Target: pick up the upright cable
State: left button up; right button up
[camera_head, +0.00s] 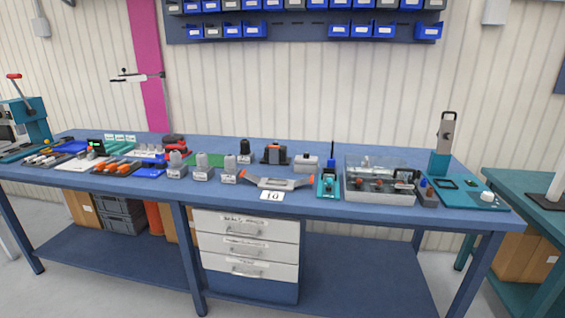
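I cannot make out a clear upright cable in the head view. The nearest upright, slender thing is a thin dark blue rod (332,153) standing on a small teal fixture (329,185) at the bench's front edge, right of the middle. It is too small to tell whether it is a cable. Several small grey upright pieces (202,172) stand left of the middle. Neither of my grippers shows in this view.
The long blue workbench (310,205) is crowded. A clear-topped box (380,198) stands right of the teal fixture, with a tall teal press (441,160) beyond it. A grey tool with orange ends (275,183) lies left. Drawers (248,241) sit beneath; bins (367,30) hang above.

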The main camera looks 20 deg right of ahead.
aim_at(331, 161)
jog(key=u, duration=0.1)
jog(key=i, duration=0.85)
jog(key=u, duration=1.9)
